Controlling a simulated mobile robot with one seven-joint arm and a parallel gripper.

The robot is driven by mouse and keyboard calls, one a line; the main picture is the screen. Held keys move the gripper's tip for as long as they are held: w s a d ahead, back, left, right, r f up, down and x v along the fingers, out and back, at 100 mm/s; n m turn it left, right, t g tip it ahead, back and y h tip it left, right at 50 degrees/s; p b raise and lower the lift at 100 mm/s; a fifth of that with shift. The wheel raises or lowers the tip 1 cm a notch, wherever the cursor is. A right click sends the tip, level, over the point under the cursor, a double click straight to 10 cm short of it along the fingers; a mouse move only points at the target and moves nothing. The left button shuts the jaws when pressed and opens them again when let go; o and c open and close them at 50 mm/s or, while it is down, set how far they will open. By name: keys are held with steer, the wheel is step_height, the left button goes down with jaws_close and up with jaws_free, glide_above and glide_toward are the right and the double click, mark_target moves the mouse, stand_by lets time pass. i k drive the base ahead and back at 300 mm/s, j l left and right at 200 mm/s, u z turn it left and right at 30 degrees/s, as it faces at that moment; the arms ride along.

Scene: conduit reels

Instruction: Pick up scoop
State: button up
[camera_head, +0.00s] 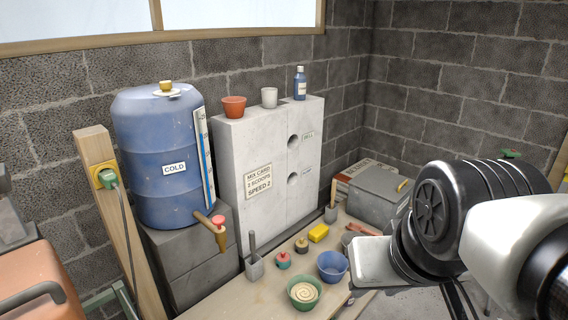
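A dark upright handle (252,243) stands in a small grey square cup (254,268) at the left of the wooden bench (222,297). A second, similar dark handle (333,190) rises from a grey holder (331,213) farther back, near the white cabinet's right end. Either could be the scoop; their lower ends are hidden or too small to tell. My arm fills the right side, in front of part of the bench. I do not see my gripper's fingers.
A green bowl (304,292) with pale swirled contents and a blue bowl (332,266) stand on the bench. Two small knobbed items (283,260) and a yellow block (318,233) lie behind. A blue barrel (160,150) with a tap (217,226) stands left; a grey box (378,193) stands right.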

mark_target(353, 226)
steer(key=z, duration=0.45)
steer(key=i+l+u, duration=0.1)
steer(key=u, duration=0.3)
steer(key=i+l+u, duration=0.15)
steer(key=u, duration=0.2)
steer(key=l+u, duration=0.15)
steer(key=u, duration=0.25)
steer(key=i+l+u, duration=0.2)
steer(key=l, duration=0.15)
steer(key=l+u, duration=0.15)
steer(key=l, duration=0.2)
steer(key=i+l+u, duration=0.2)
steer(key=l, duration=0.2)
steer(key=l+u, duration=0.2)
steer(key=l, duration=0.95)
steer(key=i+l, duration=0.1)
steer(key=l, duration=0.95)
steer(key=i+l, duration=0.1)
steer(key=l, duration=0.95)
steer(key=u, duration=0.05)
